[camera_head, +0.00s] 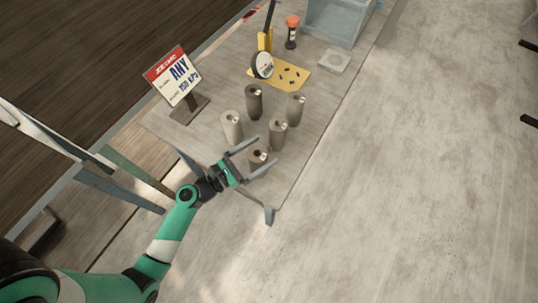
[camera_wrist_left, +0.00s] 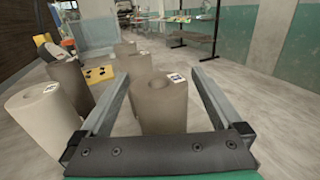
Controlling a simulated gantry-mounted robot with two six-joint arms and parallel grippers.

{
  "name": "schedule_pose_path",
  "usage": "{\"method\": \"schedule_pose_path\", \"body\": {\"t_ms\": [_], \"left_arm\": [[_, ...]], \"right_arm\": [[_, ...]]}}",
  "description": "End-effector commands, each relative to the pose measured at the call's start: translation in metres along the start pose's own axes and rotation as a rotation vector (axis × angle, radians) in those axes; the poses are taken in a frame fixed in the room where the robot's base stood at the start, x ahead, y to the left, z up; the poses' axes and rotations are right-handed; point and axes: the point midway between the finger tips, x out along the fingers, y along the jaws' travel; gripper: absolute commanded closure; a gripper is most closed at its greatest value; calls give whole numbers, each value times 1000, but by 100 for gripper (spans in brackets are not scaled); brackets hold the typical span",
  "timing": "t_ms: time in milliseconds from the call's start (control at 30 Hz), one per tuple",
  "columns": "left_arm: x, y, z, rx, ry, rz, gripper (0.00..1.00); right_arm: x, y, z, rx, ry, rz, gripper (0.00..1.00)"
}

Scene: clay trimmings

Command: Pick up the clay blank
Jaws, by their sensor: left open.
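Several upright clay cylinders, each with a hole in its top, stand on the table. The nearest clay blank (camera_head: 258,157) is grey-brown, near the table's front corner. In the left wrist view this blank (camera_wrist_left: 158,108) shows a small white label on its top rim. My left gripper (camera_head: 267,150) is open, with one finger on each side of that blank. Visible gaps separate the blank from the fingers in the wrist view. Other blanks are a pale one (camera_head: 232,128), a dark one (camera_head: 254,103), and two grey-brown ones (camera_head: 278,136) (camera_head: 296,108). My right gripper is not in view.
A price sign (camera_head: 178,78) stands at the table's left. A yellow board (camera_head: 280,74) with dark bits, a round gauge (camera_head: 262,65), an orange-capped bottle (camera_head: 292,33), a grey square slab (camera_head: 334,61) and a clear bin (camera_head: 335,20) lie farther back. Open floor lies to the right.

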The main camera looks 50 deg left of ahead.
Motion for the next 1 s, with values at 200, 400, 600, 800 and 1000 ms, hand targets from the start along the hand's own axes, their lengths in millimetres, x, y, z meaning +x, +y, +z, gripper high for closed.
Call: {"method": "schedule_pose_path", "body": {"t_ms": [200, 400, 600, 800, 1000], "left_arm": [[0, 0, 0, 0, 1, 0, 11], [0, 0, 0, 0, 1, 0, 47], [0, 0, 0, 0, 1, 0, 83], [0, 0, 0, 0, 1, 0, 100], [0, 0, 1, 0, -2, 0, 100]], "right_arm": [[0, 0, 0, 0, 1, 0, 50], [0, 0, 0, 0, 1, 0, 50], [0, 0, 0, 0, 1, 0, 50], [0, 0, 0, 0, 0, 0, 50], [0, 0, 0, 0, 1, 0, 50]]}}
